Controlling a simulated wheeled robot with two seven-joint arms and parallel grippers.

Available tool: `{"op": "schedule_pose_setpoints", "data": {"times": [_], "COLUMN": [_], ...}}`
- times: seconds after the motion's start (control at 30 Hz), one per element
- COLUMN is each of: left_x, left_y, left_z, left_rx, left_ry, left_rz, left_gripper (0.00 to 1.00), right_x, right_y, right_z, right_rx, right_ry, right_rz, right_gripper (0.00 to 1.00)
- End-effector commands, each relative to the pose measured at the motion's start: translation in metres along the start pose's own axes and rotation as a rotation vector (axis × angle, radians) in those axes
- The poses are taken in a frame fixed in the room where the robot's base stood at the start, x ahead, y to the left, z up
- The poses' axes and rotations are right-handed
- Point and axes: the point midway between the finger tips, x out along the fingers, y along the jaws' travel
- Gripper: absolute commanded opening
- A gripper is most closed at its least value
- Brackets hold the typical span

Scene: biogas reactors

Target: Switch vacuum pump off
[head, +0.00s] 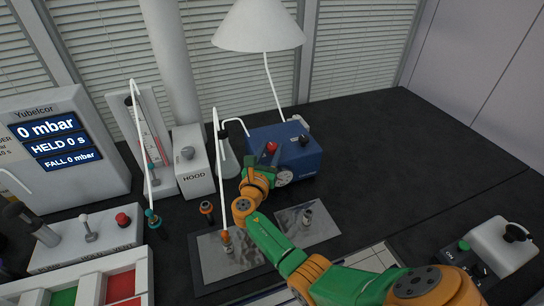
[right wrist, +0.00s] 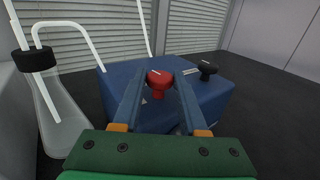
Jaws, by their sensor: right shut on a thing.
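The blue vacuum pump (head: 308,160) stands on the dark bench in the head view, and its body fills the middle of the right wrist view (right wrist: 205,98). On its top are a red knob (head: 271,147) and a black knob (head: 304,140); a round gauge (head: 284,177) is on its front. My right gripper (right wrist: 159,75) is shut on the red knob (right wrist: 159,82), with one blue finger on either side. The black knob (right wrist: 207,68) is apart from the fingers. In the head view, my wrist hides the pump's left front. My left gripper is not in view.
A glass flask (head: 228,160) stands close left of the pump, beside the HOOD box (head: 193,165). The display (head: 60,150) reads 0 mbar, held 0 s, fall 0 mbar. A white lamp-like dome (head: 258,27) is above. The bench right of the pump is clear.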

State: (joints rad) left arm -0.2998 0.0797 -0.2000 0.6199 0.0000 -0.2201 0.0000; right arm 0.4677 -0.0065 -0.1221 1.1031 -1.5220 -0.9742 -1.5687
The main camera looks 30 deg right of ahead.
Motion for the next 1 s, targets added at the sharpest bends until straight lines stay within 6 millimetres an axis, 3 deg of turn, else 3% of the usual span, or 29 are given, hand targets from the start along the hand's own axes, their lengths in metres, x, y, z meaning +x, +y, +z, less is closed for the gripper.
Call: {"op": "schedule_pose_setpoints", "data": {"times": [0.03,0.3,0.93,0.97,1.0], "left_x": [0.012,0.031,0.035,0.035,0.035], "left_y": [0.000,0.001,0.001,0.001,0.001], "left_z": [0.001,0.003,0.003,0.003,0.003], "left_rx": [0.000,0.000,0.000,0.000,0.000], "left_ry": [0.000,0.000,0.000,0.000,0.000], "left_rz": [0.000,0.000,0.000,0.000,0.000], "left_gripper": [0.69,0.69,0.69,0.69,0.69], "right_x": [0.000,0.001,0.001,0.001,0.001], "right_y": [0.002,0.003,0.003,0.003,0.003], "right_z": [-0.005,-0.002,0.001,0.001,0.001], "right_rx": [0.003,0.000,0.000,0.001,0.001], "right_ry": [-0.001,-0.002,-0.003,-0.003,-0.003], "right_rz": [-0.024,-0.136,-0.175,-0.175,-0.175], "right_gripper": [0.00,0.00,0.00,0.50,0.61]}}
